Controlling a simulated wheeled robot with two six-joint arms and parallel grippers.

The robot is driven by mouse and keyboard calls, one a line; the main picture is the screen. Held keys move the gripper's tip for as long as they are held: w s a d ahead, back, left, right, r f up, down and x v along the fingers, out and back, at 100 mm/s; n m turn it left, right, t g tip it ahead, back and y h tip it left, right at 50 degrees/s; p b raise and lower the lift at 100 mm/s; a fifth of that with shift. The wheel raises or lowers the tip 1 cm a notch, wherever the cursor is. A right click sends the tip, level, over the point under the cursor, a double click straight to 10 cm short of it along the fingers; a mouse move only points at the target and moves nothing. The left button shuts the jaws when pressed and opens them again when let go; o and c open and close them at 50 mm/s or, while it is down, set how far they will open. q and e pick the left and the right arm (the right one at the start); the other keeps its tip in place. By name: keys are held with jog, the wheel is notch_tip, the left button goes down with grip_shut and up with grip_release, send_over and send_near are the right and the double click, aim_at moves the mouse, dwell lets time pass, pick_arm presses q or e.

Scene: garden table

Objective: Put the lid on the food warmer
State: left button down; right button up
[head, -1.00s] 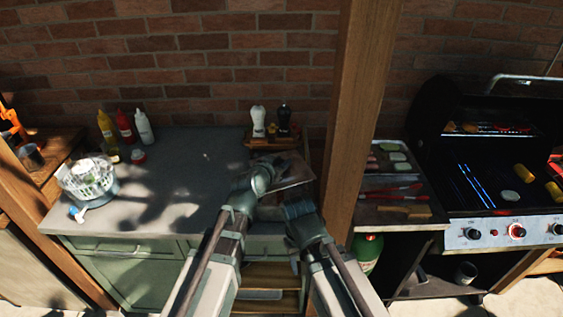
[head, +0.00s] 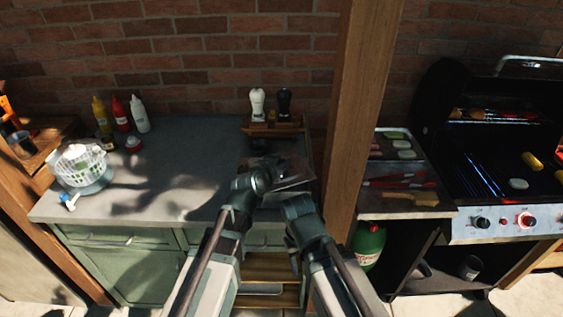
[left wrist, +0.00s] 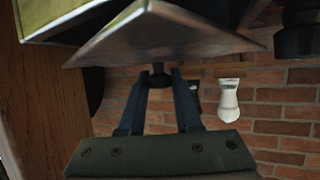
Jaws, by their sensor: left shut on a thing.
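The lid (left wrist: 165,35) is a grey metal piece with sloping sides and a small dark knob (left wrist: 158,78). In the left wrist view it fills the upper part, and my left gripper (left wrist: 157,80) is shut on the knob. In the head view my left gripper (head: 272,167) is over the counter's right end, below the shakers, partly hiding a grey metal surface (head: 293,171). I cannot tell there how much is lid and how much is food warmer. My right arm's end (head: 300,206) is just beside the left one; its fingers cannot be made out.
A white shaker (head: 257,103) and a dark shaker (head: 284,103) stand on a wooden rack behind. A wooden post (head: 358,120) rises close on the right, with a grill (head: 500,190) beyond. The counter (head: 180,170) is mostly clear; bottles and a white basket (head: 80,165) stand left.

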pick_arm(q)
jog(key=shift+f+b, duration=0.6)
jog(key=c, duration=0.5)
grip_release()
jog(key=shift+s, duration=0.1)
